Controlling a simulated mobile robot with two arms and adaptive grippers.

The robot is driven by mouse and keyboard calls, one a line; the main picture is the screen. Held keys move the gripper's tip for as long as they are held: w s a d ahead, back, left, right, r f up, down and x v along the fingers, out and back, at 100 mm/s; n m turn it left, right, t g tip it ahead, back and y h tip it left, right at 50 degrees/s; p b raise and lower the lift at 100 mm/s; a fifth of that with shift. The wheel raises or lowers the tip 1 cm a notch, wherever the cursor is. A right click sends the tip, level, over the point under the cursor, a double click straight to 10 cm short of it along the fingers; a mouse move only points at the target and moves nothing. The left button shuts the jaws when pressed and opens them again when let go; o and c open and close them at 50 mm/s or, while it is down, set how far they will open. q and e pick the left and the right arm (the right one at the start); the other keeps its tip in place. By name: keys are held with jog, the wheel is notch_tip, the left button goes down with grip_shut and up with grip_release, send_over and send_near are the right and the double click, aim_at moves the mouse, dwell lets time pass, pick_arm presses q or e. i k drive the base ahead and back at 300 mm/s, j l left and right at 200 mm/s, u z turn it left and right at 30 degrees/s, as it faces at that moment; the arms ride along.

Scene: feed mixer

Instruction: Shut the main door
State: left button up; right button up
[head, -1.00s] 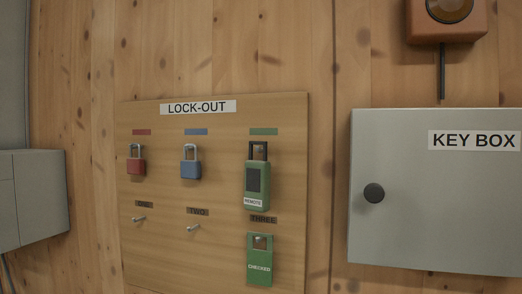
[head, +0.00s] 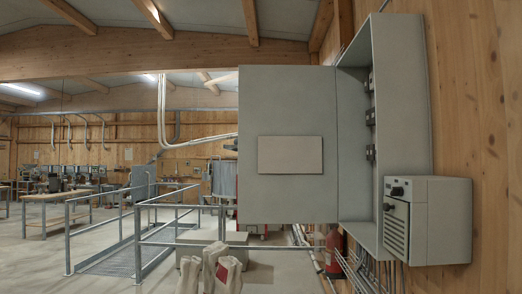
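A grey wall cabinet (head: 408,115) stands open on the wooden wall at the right in the head view. Its large grey door (head: 285,100) is swung out to the left, with its broad face towards me. A pale rectangular plate (head: 290,155) is on that face. The door joins the cabinet along its far side. Several small dark fittings (head: 371,117) show inside the cabinet. Neither of my grippers is in view.
A grey box with a dark knob and vents (head: 438,220) is on the wall below the cabinet, nearer to me. Metal railings (head: 130,222) edge a grated ramp at the left. Pale sack-like shapes (head: 228,275) stand low in front. Workbenches (head: 55,198) are far left.

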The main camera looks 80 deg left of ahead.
aim_at(288, 165)
jog(key=j+u, duration=0.45)
jog(key=i+j+u, duration=0.1)
jog(key=j+u, duration=0.3)
jog(key=i+j+u, duration=0.2)
jog(key=j+u, duration=0.25)
jog(key=i+j+u, duration=1.2)
jog(key=i, duration=0.15)
jog(key=i+u, duration=0.4)
jog(key=i+j+z, duration=0.2)
jog(key=i, duration=0.25)
jog(key=i+j+z, duration=0.2)
jog(key=i, duration=0.25)
jog(key=i+j+z, duration=0.2)
jog(key=i, duration=0.25)
jog(key=i+j+z, duration=0.15)
jog(key=z, duration=0.3)
jog(key=i+j+z, duration=0.2)
jog(key=z, duration=0.2)
jog(key=i+j+z, duration=0.1)
jog(key=j+z, duration=0.2)
jog(key=z, duration=0.15)
jog(key=j+z, duration=0.4)
jog(key=i+j+z, duration=0.1)
jog(key=z, duration=0.35)
jog(key=j+z, duration=1)
jog(key=j, duration=0.2)
jog(key=k, duration=0.05)
